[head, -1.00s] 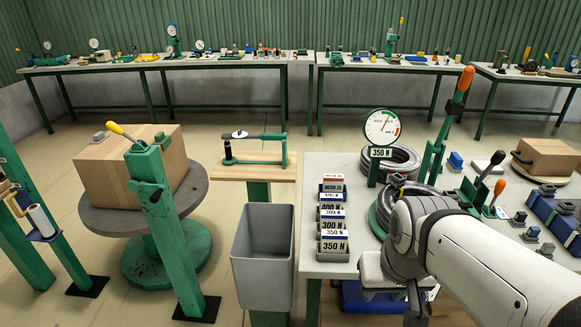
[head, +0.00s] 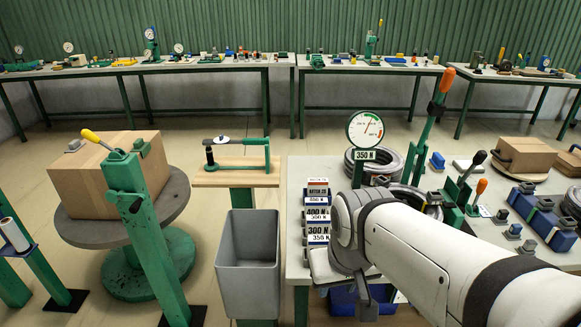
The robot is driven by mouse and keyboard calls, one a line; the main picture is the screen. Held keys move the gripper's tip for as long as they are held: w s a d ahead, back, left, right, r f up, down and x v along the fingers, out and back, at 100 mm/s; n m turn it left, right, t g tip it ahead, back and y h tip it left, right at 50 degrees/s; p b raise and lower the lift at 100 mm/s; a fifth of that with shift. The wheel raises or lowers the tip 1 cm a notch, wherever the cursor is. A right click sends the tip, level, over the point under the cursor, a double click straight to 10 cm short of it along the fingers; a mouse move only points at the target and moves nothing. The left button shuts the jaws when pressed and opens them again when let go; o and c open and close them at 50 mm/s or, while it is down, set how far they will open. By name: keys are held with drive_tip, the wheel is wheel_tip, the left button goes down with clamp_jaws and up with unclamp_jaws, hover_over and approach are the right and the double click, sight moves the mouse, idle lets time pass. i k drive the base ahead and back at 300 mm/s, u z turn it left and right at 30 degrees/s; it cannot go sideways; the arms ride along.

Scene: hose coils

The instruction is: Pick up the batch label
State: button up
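The batch label is most likely the card marked BATCH 25 (head: 318,191), with a red strip along its top. It stands at the back of a stack of cards in a rack at the left edge of the right-hand table. Cards marked 400 N (head: 317,214) and 300 N stand in front of it. My white arm covers the right and lower parts of the rack. A dark grey part hangs below my arm's end joint and may belong to my gripper. Its fingers cannot be made out, nor whether it holds anything.
A dial gauge (head: 365,130) with a 350 N plate stands right of the rack, near hose coils (head: 398,165). A grey bin (head: 248,265) stands left of the table. A carton (head: 100,180) sits on a round stand. Levers and small parts crowd the table's right side.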

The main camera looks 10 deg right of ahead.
sight(315, 186)
drive_tip(key=i, duration=0.9)
drive_tip(key=u, duration=0.05)
